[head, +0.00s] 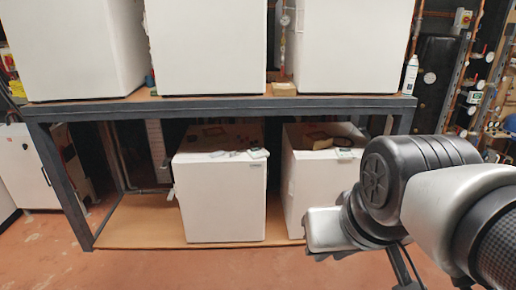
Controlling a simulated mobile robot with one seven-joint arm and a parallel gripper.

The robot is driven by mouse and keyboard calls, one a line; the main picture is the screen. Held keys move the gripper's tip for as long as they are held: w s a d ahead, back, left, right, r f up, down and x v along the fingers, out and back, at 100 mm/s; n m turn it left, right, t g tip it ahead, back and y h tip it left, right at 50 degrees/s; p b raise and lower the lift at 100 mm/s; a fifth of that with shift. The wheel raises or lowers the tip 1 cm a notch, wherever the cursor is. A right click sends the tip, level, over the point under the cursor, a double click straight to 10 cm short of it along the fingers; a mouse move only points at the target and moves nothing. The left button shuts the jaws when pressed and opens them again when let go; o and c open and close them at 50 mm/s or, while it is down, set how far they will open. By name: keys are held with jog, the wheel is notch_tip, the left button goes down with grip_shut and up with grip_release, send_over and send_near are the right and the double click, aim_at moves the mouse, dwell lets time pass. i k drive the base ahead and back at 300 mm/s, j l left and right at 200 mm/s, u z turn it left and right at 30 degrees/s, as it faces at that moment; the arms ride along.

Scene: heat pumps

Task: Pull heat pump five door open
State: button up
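White heat pumps stand on two levels of a dark metal rack. On the lower level, one white heat pump (222,205) stands left of centre, with its front closed. A second white heat pump (302,190) stands to its right, partly hidden behind my arm. No readable number shows which is heat pump five. The end of my arm, with my gripper (335,252), is in front of the right lower pump. It shows only in part, and its fingers cannot be made out clearly. I see nothing held.
Three larger white units (208,50) stand on the upper shelf (215,107). A rack post (60,185) stands at left beside a white cabinet (25,165). A spray can (411,75) stands at the shelf's right end. Pipes and gauges line the right wall. The reddish floor (190,270) in front is clear.

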aim_at(318, 183)
jog(key=i+l, duration=0.35)
jog(key=i, duration=0.2)
jog(key=i+l, duration=0.35)
jog(key=i, duration=0.2)
jog(key=i+l, duration=0.35)
jog(key=i, duration=0.2)
jog(key=i+l, duration=0.35)
jog(key=i, duration=0.2)
jog(key=i+l, duration=0.35)
jog(key=i, duration=0.2)
jog(key=j+u, duration=0.05)
